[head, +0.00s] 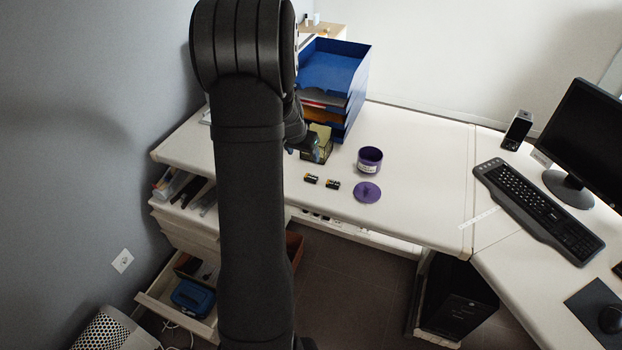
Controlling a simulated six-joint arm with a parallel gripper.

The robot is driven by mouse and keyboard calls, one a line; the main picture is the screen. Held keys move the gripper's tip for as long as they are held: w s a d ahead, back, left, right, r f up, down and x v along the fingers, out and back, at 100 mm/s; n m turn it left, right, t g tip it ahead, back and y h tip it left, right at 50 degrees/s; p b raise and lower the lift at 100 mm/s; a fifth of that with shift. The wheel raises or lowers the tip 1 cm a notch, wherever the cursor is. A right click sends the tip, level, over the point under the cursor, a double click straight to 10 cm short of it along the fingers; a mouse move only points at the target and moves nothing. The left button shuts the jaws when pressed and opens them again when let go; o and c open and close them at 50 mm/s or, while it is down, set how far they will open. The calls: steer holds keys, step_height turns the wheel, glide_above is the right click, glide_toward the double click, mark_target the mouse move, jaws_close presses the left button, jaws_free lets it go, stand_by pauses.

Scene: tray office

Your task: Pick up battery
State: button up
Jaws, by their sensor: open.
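Two small black batteries with orange-gold ends lie on the white desk (408,190) near its front edge. The left battery (311,179) and the right battery (333,184) are a short gap apart. My gripper (303,151) is partly hidden behind my black arm. Its bluish fingertips show behind the batteries and a little to their left, apart from them. It is open, and I see nothing held in it.
A purple cup (370,158) stands right of the batteries, with a purple lid (367,192) in front. An olive container (326,141) and blue stacked trays (352,91) stand behind. Keyboard (535,205) and monitor (590,135) are at right. Desk between is clear.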

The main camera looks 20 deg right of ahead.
glide_above(311, 177)
steer(key=s+a, duration=0.2)
step_height(311, 177, down, 11)
steer(key=shift+s+d+r, duration=0.1)
steer(key=shift+s, duration=0.05)
steer(key=shift+w+x, duration=0.2)
steer(key=shift+x, duration=2.55)
steer(key=c, duration=1.1)
